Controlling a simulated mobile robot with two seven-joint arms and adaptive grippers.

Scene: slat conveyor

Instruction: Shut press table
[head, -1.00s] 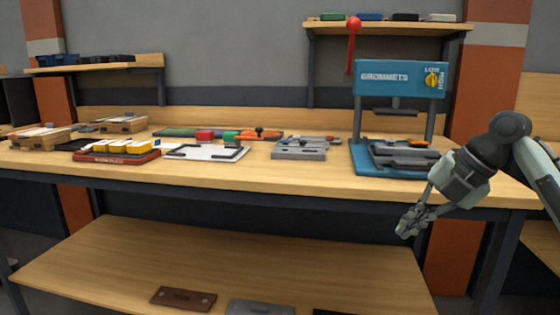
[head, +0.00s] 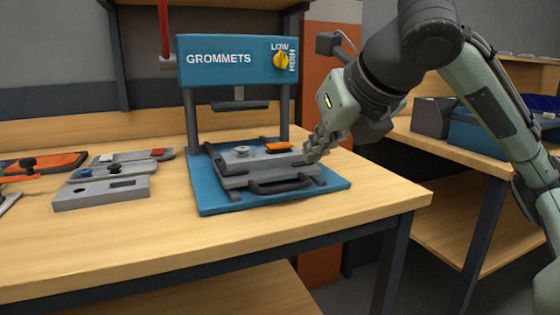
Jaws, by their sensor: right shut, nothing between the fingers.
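The blue grommet press (head: 222,63) stands on the workbench, with a yellow LOW/HIGH knob (head: 281,60) on its head. Its grey sliding table (head: 235,182) sits low over the blue base (head: 335,188), with a dark handle (head: 280,186) at the front. A grey round piece and an orange piece (head: 278,147) lie on the table. The press ram (head: 240,105) hangs above and behind it. My right gripper (head: 312,155) is shut and empty at the table's right rear side; I cannot tell if it touches. My left gripper is out of view.
Grey fixture blocks (head: 101,191) lie on the bench left of the press. The bench front between the press and the edge is clear. Another bench with blue bins (head: 475,134) stands to the right.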

